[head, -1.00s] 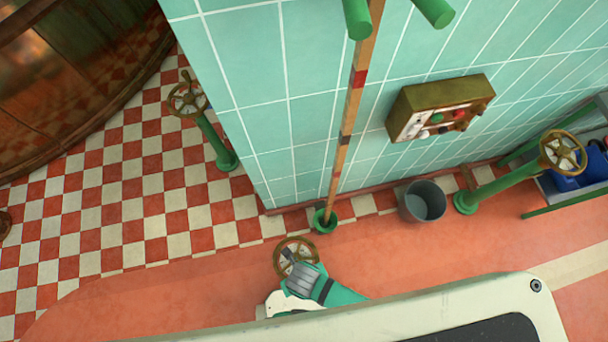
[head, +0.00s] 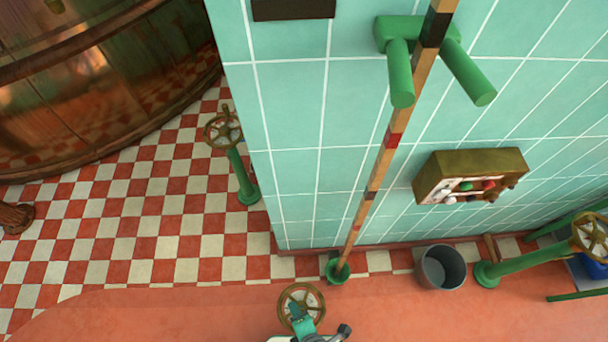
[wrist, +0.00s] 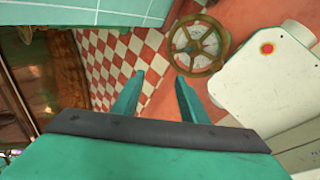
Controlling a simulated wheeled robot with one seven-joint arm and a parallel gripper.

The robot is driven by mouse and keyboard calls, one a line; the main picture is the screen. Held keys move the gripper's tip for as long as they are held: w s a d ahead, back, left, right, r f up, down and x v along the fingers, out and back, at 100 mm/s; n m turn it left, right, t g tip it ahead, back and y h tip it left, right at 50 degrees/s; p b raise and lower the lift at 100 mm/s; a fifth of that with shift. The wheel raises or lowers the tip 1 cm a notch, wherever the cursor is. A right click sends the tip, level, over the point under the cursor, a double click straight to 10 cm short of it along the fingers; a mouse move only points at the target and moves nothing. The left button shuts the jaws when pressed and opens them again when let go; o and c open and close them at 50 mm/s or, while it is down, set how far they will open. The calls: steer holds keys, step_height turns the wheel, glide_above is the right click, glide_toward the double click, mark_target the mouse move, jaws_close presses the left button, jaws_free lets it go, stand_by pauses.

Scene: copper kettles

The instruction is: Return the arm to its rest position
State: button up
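My gripper (wrist: 158,92) shows in the wrist view with its two teal fingers apart and nothing between them. Checkered floor lies beyond the fingertips. In the head view only a small part of my arm shows at the bottom edge, overlapping a brass handwheel (head: 301,303). The same kind of handwheel shows in the wrist view (wrist: 197,45), just beyond and right of the right finger. I cannot tell from the head view how the fingers stand, and most of the arm is out of the picture.
A teal tiled wall (head: 330,150) carries a brass control box (head: 470,175). A striped pole (head: 378,170) stands in a green socket (head: 338,271). A grey bucket (head: 441,268) and green-posted valves (head: 240,170) stand nearby. A large copper kettle (head: 100,80) fills the upper left. Checkered floor lies open at left.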

steer(key=w+d+r+m+t+h, duration=0.1)
steer(key=r+m+t, duration=0.4)
steer(key=r+m, duration=0.6)
steer(key=w+d+r+m+t+h, duration=0.1)
steer(key=w+r+m+t+h, duration=0.1)
steer(key=r+m, duration=0.8)
steer(key=w+m+t, duration=0.1)
steer(key=m+t, duration=0.1)
steer(key=shift+r+t, duration=0.35)
steer(key=shift+t, duration=0.05)
